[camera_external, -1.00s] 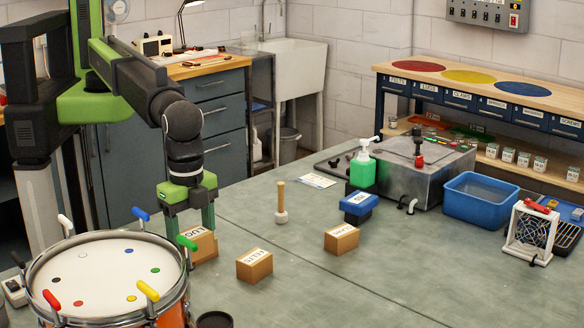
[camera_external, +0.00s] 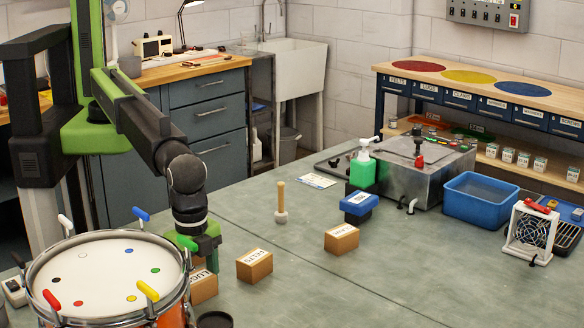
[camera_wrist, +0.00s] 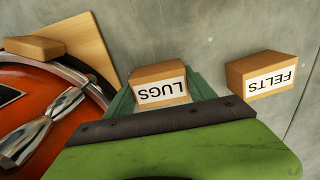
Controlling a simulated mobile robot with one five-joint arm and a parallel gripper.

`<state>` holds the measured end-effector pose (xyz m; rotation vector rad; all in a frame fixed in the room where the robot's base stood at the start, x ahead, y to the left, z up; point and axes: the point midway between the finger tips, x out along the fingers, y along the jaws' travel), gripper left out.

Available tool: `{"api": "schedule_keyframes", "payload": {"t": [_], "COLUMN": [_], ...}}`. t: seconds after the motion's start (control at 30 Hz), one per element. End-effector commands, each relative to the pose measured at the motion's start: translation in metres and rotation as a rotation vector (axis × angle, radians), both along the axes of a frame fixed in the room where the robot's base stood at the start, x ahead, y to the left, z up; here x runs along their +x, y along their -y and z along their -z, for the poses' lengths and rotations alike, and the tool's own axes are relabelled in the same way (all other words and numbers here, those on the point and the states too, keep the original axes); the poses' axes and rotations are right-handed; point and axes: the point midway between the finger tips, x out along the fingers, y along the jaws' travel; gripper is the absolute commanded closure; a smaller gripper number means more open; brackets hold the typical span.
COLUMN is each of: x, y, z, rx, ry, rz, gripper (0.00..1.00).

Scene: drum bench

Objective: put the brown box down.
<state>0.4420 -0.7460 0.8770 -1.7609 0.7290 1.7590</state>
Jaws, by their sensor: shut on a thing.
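The brown box labelled LUGS (camera_external: 206,289) is low beside the drum's right side, partly hidden by the drum rim and my gripper. My gripper (camera_external: 207,262) points down over it. In the wrist view the LUGS box (camera_wrist: 160,88) sits between my green fingers (camera_wrist: 163,92), which are shut on it. It is at or just above the bench; I cannot tell whether it touches.
The drum (camera_external: 105,270) stands close to the left of the box. A FELTS box (camera_external: 254,266) lies just right, and another brown box (camera_external: 341,239) further right. A dark round cup (camera_external: 215,320) is in front. The front right of the bench (camera_external: 420,285) is clear.

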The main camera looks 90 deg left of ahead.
Motion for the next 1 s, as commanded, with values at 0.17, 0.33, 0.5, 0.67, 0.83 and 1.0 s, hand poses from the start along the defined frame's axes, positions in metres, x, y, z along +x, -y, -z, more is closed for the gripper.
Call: {"api": "schedule_keyframes", "payload": {"t": [0.17, 0.33, 0.5, 0.67, 0.83, 1.0], "x": [0.000, 0.000, 0.000, 0.000, 0.000, 0.000], "y": [0.000, 0.000, 0.000, 0.000, 0.000, 0.000], "z": [0.001, 0.001, 0.001, 0.001, -0.007, -0.033], "rx": [0.000, 0.000, 0.000, 0.000, 0.000, 0.000], "ry": [0.000, 0.000, 0.000, 0.000, 0.000, 0.000], "rz": [0.000, 0.000, 0.000, 0.000, 0.000, 0.000], "gripper": [0.80, 0.24, 0.15, 0.15, 0.15, 0.15]}}
